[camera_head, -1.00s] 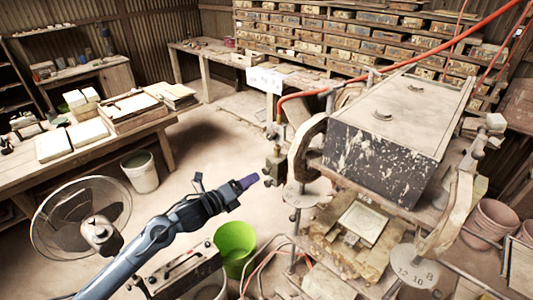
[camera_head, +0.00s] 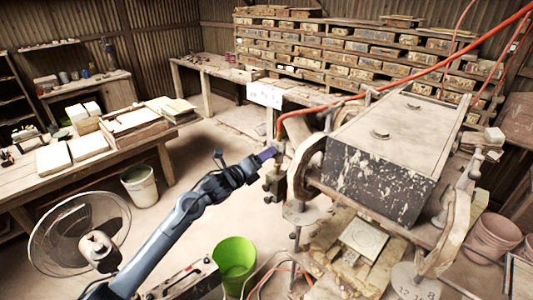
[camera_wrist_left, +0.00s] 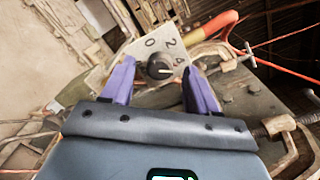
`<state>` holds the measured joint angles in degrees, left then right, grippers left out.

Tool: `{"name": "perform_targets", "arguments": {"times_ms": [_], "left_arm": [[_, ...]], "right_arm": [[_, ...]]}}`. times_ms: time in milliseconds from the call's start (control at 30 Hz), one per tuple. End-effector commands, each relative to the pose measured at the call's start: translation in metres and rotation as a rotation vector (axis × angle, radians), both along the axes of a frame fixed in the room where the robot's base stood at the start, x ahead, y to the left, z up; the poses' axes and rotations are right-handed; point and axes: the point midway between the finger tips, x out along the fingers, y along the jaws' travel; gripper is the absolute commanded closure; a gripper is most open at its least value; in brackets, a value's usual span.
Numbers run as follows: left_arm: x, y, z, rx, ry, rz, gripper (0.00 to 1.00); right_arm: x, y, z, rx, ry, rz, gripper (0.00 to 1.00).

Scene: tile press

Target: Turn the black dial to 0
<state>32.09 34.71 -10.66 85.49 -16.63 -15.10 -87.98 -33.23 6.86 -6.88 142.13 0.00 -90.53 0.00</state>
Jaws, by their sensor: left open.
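In the left wrist view the black dial (camera_wrist_left: 158,67) sits on a pale plate (camera_wrist_left: 150,43) marked 0, 2 and 4. Its white mark points right, near the 4 or just below it; the 0 is at the upper left. My left gripper (camera_wrist_left: 157,76) is open, with one purple finger on each side of the dial. I cannot tell whether the fingers touch it. In the head view the left gripper (camera_head: 267,154) is beside the press's left side, and the dial is not clear there. My right gripper is not in view.
The press (camera_head: 385,165) with its dark, paint-splashed box fills the right side. An orange hose (camera_head: 420,62) runs above it. A green bucket (camera_head: 235,259) and a round wire-guarded fan (camera_head: 75,235) stand low in front. A workbench (camera_head: 110,160) is at left.

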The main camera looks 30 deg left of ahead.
Motion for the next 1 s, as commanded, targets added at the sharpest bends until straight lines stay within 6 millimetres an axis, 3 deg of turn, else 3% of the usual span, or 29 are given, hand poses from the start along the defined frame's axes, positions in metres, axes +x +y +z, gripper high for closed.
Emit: {"name": "perform_targets", "arguments": {"times_ms": [200,533,900,1000], "left_arm": [[0.0129,-0.0031,0.0001,0.000,0.001,-0.001,0.41],[0.0145,-0.0032,-0.0006,0.001,0.000,-0.001,0.41],[0.0143,-0.0030,-0.0006,0.001,0.001,0.000,0.97],[0.0143,-0.0030,-0.0006,-0.001,0.002,0.000,0.97]], "right_arm": [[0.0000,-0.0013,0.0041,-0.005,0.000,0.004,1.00],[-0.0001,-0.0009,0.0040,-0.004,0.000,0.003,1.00],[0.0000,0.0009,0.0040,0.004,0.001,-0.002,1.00],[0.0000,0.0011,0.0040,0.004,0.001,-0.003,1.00]]}}
